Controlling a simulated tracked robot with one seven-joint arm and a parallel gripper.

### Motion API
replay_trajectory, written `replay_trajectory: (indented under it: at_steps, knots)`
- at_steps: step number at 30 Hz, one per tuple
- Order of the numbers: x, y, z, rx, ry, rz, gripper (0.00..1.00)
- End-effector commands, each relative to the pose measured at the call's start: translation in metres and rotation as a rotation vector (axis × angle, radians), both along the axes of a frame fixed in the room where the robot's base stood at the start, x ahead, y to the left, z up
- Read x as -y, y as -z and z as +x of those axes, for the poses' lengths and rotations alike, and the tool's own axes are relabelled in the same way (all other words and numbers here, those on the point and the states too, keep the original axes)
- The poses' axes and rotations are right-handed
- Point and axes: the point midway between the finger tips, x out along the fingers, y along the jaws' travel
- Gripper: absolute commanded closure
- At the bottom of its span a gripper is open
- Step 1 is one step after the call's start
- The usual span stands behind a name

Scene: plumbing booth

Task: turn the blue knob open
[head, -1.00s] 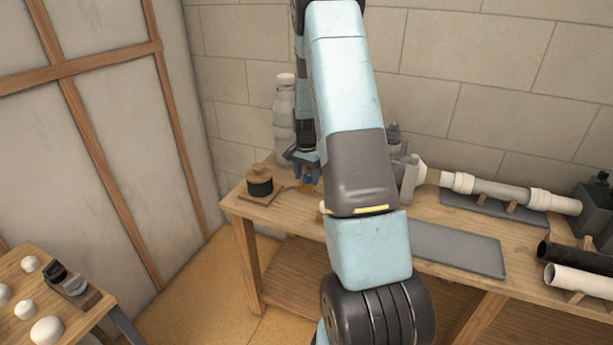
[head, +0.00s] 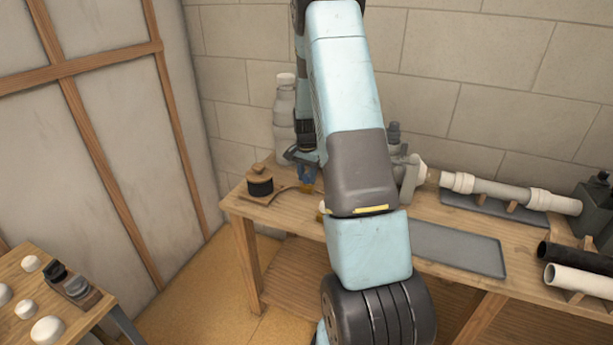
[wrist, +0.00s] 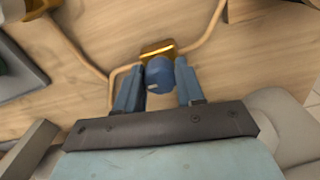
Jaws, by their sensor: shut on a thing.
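The blue knob (wrist: 159,77) shows in the wrist view, between the two blue fingers of my gripper (wrist: 160,84), which is shut on it. A small pale mark shows on the knob's side. Behind it is a brass valve body (wrist: 157,48), with thin copper pipes (wrist: 205,32) running off to both sides. In the head view, my gripper (head: 306,176) is low over the back left of the workbench (head: 295,227). My own arm hides much of this area, and I cannot make out the knob apart from the fingers there.
Left of my gripper stands a black spool-like thing on a wooden base (head: 260,184). A pale bottle (head: 284,112) stands behind, against the wall. Grey fittings (head: 407,172) and a white pipe assembly (head: 500,191) lie to the right. A grey mat (head: 455,250) is bare.

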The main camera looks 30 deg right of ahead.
Motion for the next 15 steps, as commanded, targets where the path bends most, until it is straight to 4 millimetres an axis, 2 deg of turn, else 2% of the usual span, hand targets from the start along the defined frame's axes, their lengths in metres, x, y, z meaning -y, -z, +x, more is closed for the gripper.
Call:
replay_trajectory:
  at_steps: [8,15]
  knots:
    - [-0.0002,-0.0005,0.0006,0.002,-0.100,0.001,0.93]
    - [0.0002,-0.0005,0.0000,0.002,-0.290,0.000,0.93]
